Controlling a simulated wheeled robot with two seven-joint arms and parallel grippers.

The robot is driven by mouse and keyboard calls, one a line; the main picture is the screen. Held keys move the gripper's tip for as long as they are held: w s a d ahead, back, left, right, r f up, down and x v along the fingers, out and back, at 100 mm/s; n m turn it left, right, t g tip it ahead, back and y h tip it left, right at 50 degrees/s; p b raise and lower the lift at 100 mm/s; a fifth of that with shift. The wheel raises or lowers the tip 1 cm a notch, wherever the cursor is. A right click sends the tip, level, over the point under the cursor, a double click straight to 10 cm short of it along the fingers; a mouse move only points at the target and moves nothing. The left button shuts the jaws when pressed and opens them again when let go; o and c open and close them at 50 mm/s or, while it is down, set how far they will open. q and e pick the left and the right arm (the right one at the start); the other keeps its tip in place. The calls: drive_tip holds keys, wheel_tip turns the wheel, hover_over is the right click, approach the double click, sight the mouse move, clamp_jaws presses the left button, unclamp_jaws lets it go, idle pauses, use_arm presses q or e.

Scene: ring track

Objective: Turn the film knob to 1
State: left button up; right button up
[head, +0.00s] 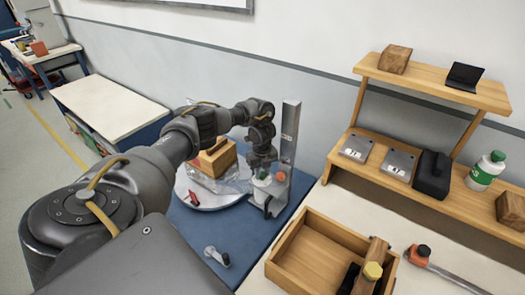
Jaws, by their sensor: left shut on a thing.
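My left arm reaches across the blue table to a grey upright mast (289,135). My left gripper (262,168) points down at the control unit at the mast's foot and is shut on a small knob there, which I take to be the film knob (262,175). The knob is small and mostly covered by the fingers, so its marks and setting cannot be read. An orange-red button (281,176) sits just right of it. My right gripper is not in view.
A round turntable (208,201) left of the mast bears a brown box (215,157) and clear film. A crank handle (217,257) lies in front. A wooden tray (290,238) and a two-level shelf (435,88) stand at right.

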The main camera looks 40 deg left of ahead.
sight(262, 174)
use_arm(q)
drive_tip(key=shift+r+n, duration=0.1)
drive_tip(key=shift+n, duration=0.4)
drive_tip(key=shift+a, duration=0.1)
drive_tip(key=o, duration=1)
drive_tip(key=shift+w+r, duration=0.1)
drive_tip(key=shift+r, duration=0.35)
wheel_tip(262, 174, up, 10)
drive_tip(key=shift+f+p, duration=0.15)
drive_tip(key=shift+p, duration=0.9)
